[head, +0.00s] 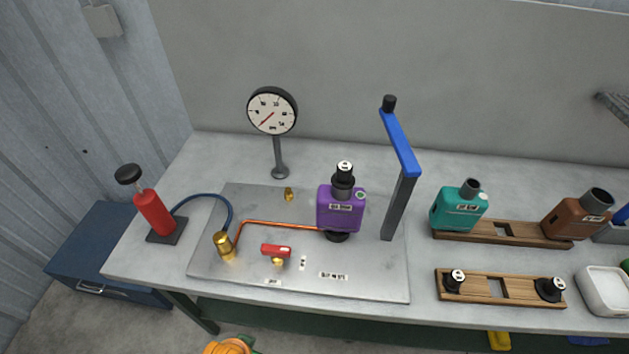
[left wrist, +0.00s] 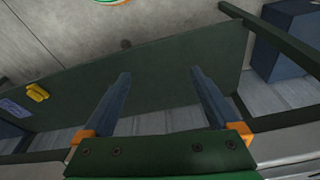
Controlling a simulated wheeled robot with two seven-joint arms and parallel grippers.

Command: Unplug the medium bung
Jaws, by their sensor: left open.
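A black bung (head: 344,170) with a white label on its knob sits upright in the top opening of the purple muffler (head: 341,210). The muffler stands on a dark fitting on the grey plate. Two more black bungs, a left one (head: 455,281) and a right one (head: 550,289), sit on the front wooden rack (head: 501,301). The bung labels are too small to read. My left gripper (left wrist: 160,75) is open and empty in the left wrist view, with a dark green surface beyond its fingers. In the head view only an orange and green part of my arm shows at the bottom edge.
A blue-topped clamp post (head: 397,205) stands right of the purple muffler. A gauge (head: 272,111), red pump (head: 154,212) and red valve handle (head: 276,251) are left. Teal (head: 459,208) and brown mufflers (head: 577,217) stand on the rear rack. A white tray (head: 604,305) is far right.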

